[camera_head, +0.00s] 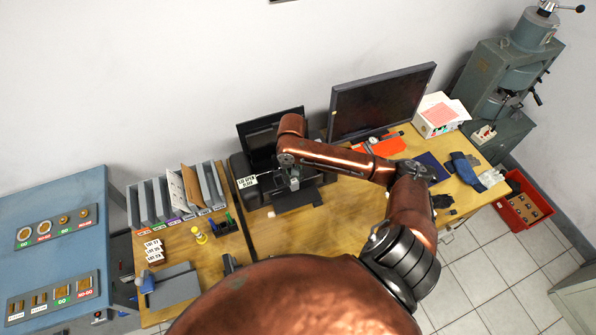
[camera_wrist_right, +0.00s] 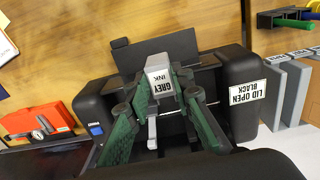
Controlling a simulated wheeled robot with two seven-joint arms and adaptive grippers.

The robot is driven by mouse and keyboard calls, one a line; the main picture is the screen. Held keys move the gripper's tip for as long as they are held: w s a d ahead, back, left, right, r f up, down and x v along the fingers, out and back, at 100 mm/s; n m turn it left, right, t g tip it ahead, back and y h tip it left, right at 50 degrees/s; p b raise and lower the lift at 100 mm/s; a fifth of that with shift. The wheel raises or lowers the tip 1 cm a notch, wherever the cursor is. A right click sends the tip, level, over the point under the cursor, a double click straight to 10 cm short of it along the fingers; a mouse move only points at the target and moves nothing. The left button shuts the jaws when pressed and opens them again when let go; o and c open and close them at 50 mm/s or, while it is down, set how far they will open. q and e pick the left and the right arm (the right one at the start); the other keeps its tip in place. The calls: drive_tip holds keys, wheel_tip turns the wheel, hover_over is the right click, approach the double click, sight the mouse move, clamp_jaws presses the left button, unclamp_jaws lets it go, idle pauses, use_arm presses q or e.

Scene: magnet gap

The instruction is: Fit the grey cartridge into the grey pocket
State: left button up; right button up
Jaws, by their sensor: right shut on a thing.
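The grey cartridge (camera_wrist_right: 158,82), with a white label reading "GREY INK", is held between the green fingers of my right gripper (camera_wrist_right: 160,102). The right gripper also shows in the head view (camera_head: 287,172), over the front of the black printer (camera_head: 243,168). In the right wrist view the printer (camera_wrist_right: 236,62) surrounds the fingers, and its side label reads "LID OPEN BLACK". The grey pocket cannot be made out behind the cartridge and fingers. I cannot tell whether the cartridge touches it. My left gripper is not in view.
A monitor (camera_head: 380,104) stands right of the printer. A red crate (camera_head: 522,208) is on the floor at right. Some desk in front of the printer is clear.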

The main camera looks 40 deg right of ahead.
drive_tip(key=w+d+f, duration=0.4)
drive_tip(key=f, duration=0.1)
drive_tip(key=w+d+f, duration=0.5)
drive_tip(key=shift+d, duration=0.15)
wheel_tip(320, 180, down, 2)
drive_tip(key=shift+f+b, duration=0.15)
drive_tip(key=shift+b, duration=0.15)
drive_tip(key=shift+f, duration=0.15)
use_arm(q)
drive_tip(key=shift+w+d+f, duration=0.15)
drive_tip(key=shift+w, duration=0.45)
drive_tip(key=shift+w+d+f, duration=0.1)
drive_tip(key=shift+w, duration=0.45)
